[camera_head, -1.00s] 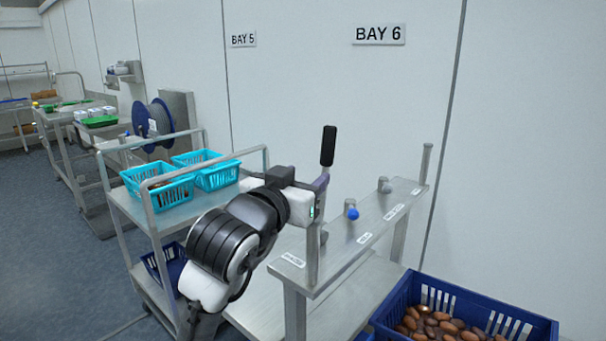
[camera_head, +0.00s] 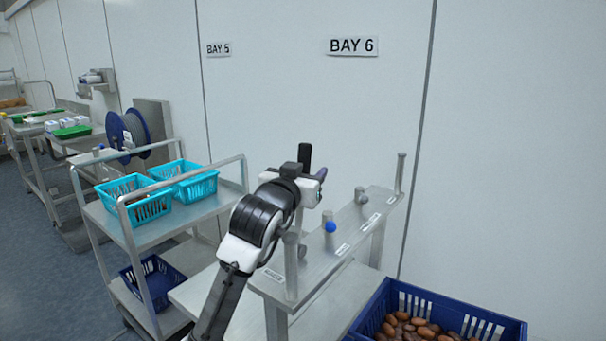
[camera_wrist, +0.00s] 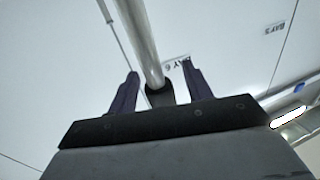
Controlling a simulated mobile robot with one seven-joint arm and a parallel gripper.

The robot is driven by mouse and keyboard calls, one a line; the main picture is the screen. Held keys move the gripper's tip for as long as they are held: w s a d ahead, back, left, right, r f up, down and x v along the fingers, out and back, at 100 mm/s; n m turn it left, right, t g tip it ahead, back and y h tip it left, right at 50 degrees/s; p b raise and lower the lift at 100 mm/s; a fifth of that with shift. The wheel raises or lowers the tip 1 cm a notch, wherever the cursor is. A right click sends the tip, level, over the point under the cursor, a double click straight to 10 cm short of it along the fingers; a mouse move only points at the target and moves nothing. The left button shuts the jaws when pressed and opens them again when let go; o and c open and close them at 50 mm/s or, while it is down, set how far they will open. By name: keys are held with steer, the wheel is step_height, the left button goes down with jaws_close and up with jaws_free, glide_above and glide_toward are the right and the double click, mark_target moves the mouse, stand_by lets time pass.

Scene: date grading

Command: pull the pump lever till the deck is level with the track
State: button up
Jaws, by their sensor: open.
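The pump lever shows its upright black grip (camera_head: 305,155) in the head view, partly hidden behind my gripper (camera_head: 324,180). Its pale metal rod (camera_wrist: 141,42) runs down the middle of the wrist view to the dark grip (camera_wrist: 160,94) near my palm. My gripper (camera_wrist: 160,90) is open, with one purple finger on each side of the lever in that picture. I see no finger pressed on it, but cannot tell the depth. A grey flat surface (camera_head: 200,292) lies low beside the bench; I cannot tell whether it is the deck. I cannot make out the track.
A narrow labelled metal bench (camera_head: 338,240) carries a blue knob (camera_head: 330,227), a grey knob (camera_head: 360,194) and a far post (camera_head: 400,175). A blue crate (camera_head: 505,325) of dates stands front right. A trolley (camera_head: 165,235) with turquoise baskets stands left.

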jaws_close()
steer(key=b, duration=0.1)
steer(key=s+a+t+b, duration=0.1)
steer(key=b, duration=0.1)
steer(key=shift+s+f, duration=0.3)
steer(key=shift+s+a+r+n+t+h+b, duration=0.3)
steer(key=shift+s+a+t+h+b, duration=0.15)
steer(key=shift+s+t+b, duration=0.1)
steer(key=shift+r, duration=0.15)
steer(key=shift+s+a, duration=0.1)
